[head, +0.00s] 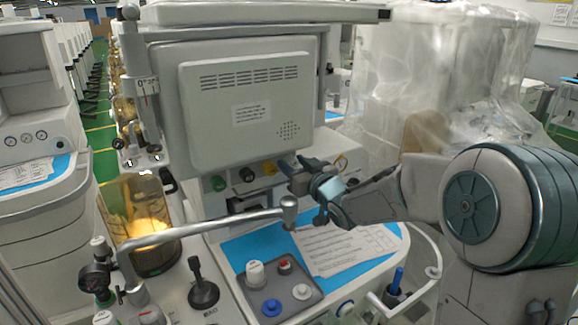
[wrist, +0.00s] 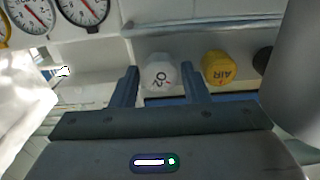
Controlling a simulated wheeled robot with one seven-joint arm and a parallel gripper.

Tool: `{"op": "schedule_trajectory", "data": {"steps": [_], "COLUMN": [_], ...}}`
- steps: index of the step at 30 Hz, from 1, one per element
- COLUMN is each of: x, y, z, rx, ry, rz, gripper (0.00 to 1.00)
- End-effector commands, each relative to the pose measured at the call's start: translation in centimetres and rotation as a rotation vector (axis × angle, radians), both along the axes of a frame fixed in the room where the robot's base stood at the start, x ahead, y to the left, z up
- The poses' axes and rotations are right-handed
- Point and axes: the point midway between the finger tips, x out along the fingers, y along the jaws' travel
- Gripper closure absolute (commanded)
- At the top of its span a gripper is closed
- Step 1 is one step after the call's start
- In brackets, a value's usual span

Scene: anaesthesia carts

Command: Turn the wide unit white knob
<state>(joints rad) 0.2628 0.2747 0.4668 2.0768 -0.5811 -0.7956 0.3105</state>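The white knob (wrist: 160,72), marked O2, is on the front panel of the wide unit. In the wrist view it lies between the two fingertips of my gripper (wrist: 160,67), with a gap showing on each side. My gripper is open. In the head view my gripper (head: 291,164) is at the right end of the panel's knob row and hides the white knob. The yellow AIR knob (wrist: 219,67) is just right of the right finger in the wrist view; it also shows in the head view (head: 270,167).
A black knob (head: 246,174) and a green knob (head: 218,183) continue the row to the left. Below are a blue worktop (head: 238,250) with papers (head: 345,248) and a metal arm (head: 210,226). Gauges (wrist: 82,10) are close by in the wrist view.

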Motion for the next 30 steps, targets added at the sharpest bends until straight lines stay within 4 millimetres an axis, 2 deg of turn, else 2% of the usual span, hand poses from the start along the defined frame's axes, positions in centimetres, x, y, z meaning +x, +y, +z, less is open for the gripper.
{"op": "schedule_trajectory", "data": {"steps": [8,21,30], "x": [-1.1,-8.4,-11.3], "y": [-0.5,-5.7,-7.6], "z": [-0.2,-0.1,-0.1], "rx": [-0.003,-0.003,-0.001], "ry": [0.003,0.001,0.0], "rz": [0.003,-0.003,-0.001], "gripper": [0.59,0.59,0.59]}}
